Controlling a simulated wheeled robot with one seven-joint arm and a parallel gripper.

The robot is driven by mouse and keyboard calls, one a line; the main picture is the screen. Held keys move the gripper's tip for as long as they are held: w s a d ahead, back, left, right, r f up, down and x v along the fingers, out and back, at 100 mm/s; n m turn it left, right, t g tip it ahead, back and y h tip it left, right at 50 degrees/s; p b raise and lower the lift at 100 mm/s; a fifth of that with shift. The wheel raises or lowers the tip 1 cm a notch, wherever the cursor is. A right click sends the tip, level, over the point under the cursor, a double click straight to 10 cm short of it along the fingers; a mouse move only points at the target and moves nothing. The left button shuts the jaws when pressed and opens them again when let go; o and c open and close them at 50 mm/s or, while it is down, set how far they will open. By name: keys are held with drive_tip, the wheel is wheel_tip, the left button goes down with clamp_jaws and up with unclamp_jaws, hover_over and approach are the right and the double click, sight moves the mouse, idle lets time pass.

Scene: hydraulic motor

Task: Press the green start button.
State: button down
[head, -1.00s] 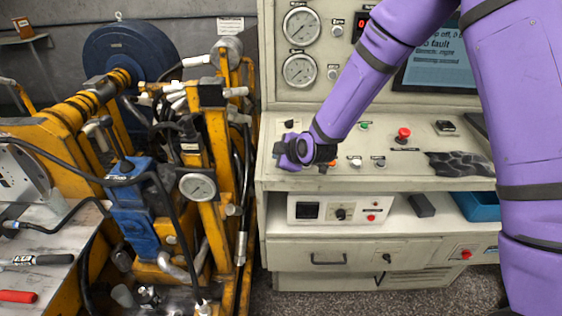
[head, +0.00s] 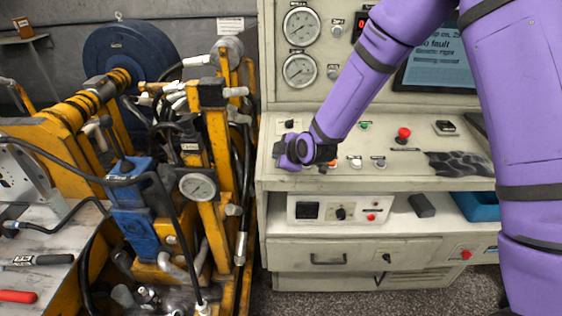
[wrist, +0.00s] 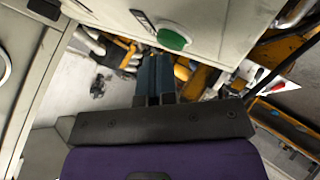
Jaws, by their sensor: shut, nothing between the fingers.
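A round green button (wrist: 173,38) with a pale ring is at the top of the wrist view, on the pale panel face. My gripper (wrist: 154,62) is shut and empty. Its two dark fingers lie together just below and left of the button in that picture, with a visible gap between them and the button. In the head view, my gripper (head: 291,154) is over the left front part of the control desk (head: 430,180). Its fingertips are hard to make out there, and this green button appears to be hidden behind the hand.
A small green light or button (head: 364,125), a red mushroom button (head: 403,134) and white buttons (head: 356,163) are on the desk right of my gripper. The yellow hydraulic machine (head: 215,160) stands close on the left. A black glove (head: 460,163) lies at the right.

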drive_tip(key=shift+s+r, duration=0.1)
drive_tip(key=shift+r, duration=0.45)
drive_tip(key=shift+r, duration=0.1)
drive_tip(key=shift+s+r, duration=0.2)
drive_tip(key=shift+r, duration=1)
drive_tip(key=shift+s+r, duration=0.2)
drive_tip(key=shift+r, duration=0.95)
drive_tip(key=s+d+r+m+g+h, duration=0.15)
drive_tip(key=s+d+r+m, duration=0.3)
drive_tip(key=d+r, duration=0.45)
drive_tip(key=s+d+r+m+t+h, duration=0.1)
drive_tip(key=s+d+r+m+h, duration=0.2)
drive_tip(key=s+d+r, duration=0.4)
drive_tip(key=s+d+r+m+g, duration=0.1)
drive_tip(key=s+d+r+m, duration=0.1)
drive_tip(key=s, duration=0.5)
drive_tip(key=s+d+r+m+g+h, duration=0.1)
drive_tip(key=s+d+r+m, duration=0.1)
drive_tip(key=s+d+m, duration=0.2)
drive_tip(key=s+d+r+m+g, duration=0.1)
drive_tip(key=s+d+r+m, duration=0.2)
drive_tip(key=s+d, duration=0.4)
drive_tip(key=s+m, duration=0.1)
drive_tip(key=s, duration=0.3)
drive_tip(key=shift+d, duration=0.2)
